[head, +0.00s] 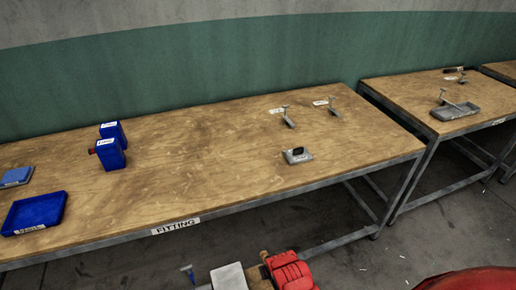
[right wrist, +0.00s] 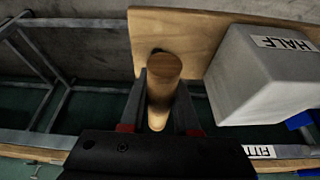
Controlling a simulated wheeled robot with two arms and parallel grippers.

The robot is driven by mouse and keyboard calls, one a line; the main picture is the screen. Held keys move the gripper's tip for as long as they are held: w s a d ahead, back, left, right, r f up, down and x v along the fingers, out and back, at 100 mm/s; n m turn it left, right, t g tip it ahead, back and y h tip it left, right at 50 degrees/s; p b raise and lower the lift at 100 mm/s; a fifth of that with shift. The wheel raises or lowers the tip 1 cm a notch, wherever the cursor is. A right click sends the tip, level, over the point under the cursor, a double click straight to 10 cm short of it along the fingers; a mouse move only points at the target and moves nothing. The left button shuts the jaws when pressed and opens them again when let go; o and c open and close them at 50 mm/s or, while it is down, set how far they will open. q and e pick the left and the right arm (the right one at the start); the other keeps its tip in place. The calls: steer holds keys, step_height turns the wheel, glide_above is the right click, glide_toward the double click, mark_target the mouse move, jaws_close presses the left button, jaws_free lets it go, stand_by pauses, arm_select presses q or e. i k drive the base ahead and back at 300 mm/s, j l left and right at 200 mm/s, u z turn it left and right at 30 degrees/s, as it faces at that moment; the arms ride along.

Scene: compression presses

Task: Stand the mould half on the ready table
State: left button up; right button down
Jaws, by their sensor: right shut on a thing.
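The mould half is a pale grey block (head: 228,277) on a wooden board, low in the head view. In the right wrist view, the grey block (right wrist: 262,75) has a label reading "HALF". A round wooden handle (right wrist: 163,75) stands out from the wooden board (right wrist: 195,30). My right gripper (right wrist: 160,105) has its two fingers on either side of this handle and is shut on it. Its red body (head: 290,272) shows in the head view, in front of the near table. My left gripper is not in view. No label reading "ready" can be made out on any table.
The near table (head: 200,175) is labelled "FITTING". It carries blue bins (head: 110,152), a blue tray (head: 35,212), a small metal plate with a dark piece (head: 297,156) and small metal parts at the back. Its middle is bare. Another table (head: 400,92) at right holds a grey tray (head: 470,110).

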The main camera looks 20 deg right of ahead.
mark_target(460, 94)
steer(key=l, duration=0.55)
steer(key=l+z, duration=0.1)
steer(key=l, duration=0.45)
steer(key=i+l, duration=0.1)
steer(key=l, duration=0.45)
steer(key=l+z, duration=0.1)
steer(key=l, duration=0.45)
steer(key=i+l+z, duration=0.1)
steer(key=l, duration=0.45)
steer(key=i+l, duration=0.1)
steer(key=l, duration=0.45)
steer(key=l+z, duration=0.1)
steer(key=l, duration=0.45)
steer(key=i+l, duration=0.15)
steer(key=l, duration=0.4)
steer(key=i+l, duration=0.1)
steer(key=l, duration=0.25)
steer(key=i+l+z, duration=0.1)
steer(key=l, duration=0.25)
steer(key=i+l, duration=0.15)
steer(key=l, duration=0.2)
steer(key=i+l, duration=0.15)
steer(key=l, duration=0.2)
steer(key=i+l+z, duration=0.1)
steer(key=l, duration=0.25)
